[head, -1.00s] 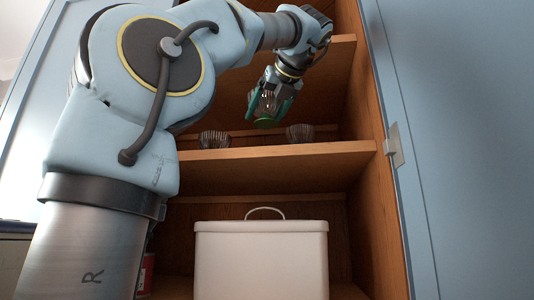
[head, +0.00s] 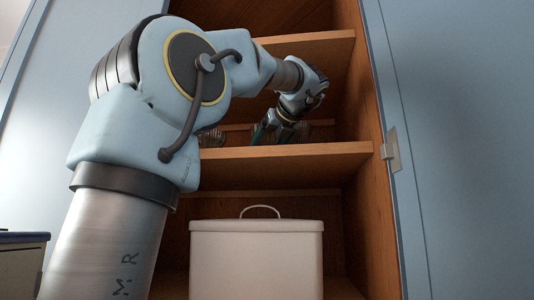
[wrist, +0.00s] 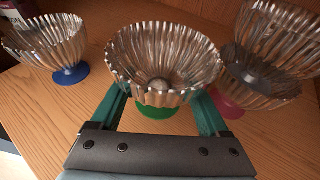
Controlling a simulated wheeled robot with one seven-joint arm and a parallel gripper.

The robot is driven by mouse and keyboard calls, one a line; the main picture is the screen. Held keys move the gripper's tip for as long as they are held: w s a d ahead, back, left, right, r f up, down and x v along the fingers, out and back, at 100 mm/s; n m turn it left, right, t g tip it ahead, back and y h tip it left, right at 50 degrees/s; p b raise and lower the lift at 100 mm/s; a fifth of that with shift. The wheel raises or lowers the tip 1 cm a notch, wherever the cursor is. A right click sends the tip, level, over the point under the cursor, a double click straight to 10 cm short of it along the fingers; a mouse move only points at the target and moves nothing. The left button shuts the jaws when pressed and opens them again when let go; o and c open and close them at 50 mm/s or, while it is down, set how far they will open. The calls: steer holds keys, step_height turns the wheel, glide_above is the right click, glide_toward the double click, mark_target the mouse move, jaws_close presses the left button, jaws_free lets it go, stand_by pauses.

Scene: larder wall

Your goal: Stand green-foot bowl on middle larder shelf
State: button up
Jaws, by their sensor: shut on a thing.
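The green-foot bowl (wrist: 163,62) is ribbed clear glass and sits upright between the green fingers of my gripper (wrist: 158,106) in the wrist view. My gripper is shut on it. Its green foot shows below the rim, close over the wood; I cannot tell whether it touches. In the head view my gripper (head: 264,132) is inside the larder, just above the front edge of the middle shelf (head: 285,153). The held bowl is mostly hidden there behind the gripper and shelf edge.
A blue-foot bowl (wrist: 50,42) stands left of the held bowl. A pink-foot bowl (wrist: 262,75) stands close on its right, with little or no visible gap. A labelled container (wrist: 14,18) shows at the far left. A white bin (head: 257,255) stands below the shelf.

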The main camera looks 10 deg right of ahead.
steer(key=shift+w+d+f+p, duration=0.15)
steer(key=shift+f+p, duration=0.15)
steer(key=shift+f, duration=0.5)
steer(key=shift+f, duration=0.1)
jaws_close()
steer(key=shift+f, duration=0.15)
steer(key=o, duration=1.6)
jaws_free()
steer(key=shift+r, duration=0.3)
steer(key=b+v, duration=0.2)
steer(key=v, duration=0.8)
steer(key=shift+s, duration=0.35)
steer(key=shift+s+d+r+b, duration=0.2)
steer(key=shift+s+r+b, duration=0.1)
steer(key=shift+s, duration=0.25)
